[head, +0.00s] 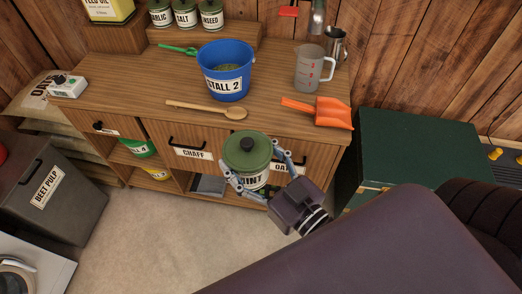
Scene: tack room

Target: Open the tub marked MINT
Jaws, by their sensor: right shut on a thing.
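The lid sits on the tub. My right gripper (254,160) is shut on the tub, one finger at each side. It holds the tub upright in front of the bench drawers, seen from above. The first letter of the label is partly hidden by a finger. The tub's underside is hidden. My left gripper is not in view.
A wooden bench (130,85) carries a blue STALL 2 bucket (226,62), a wooden spoon (205,108), an orange scoop (318,111) and a measuring jug (310,70). A green chest (405,150) stands right. A BEET PULP bin (75,210) stands left. Floor (165,240) between is clear.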

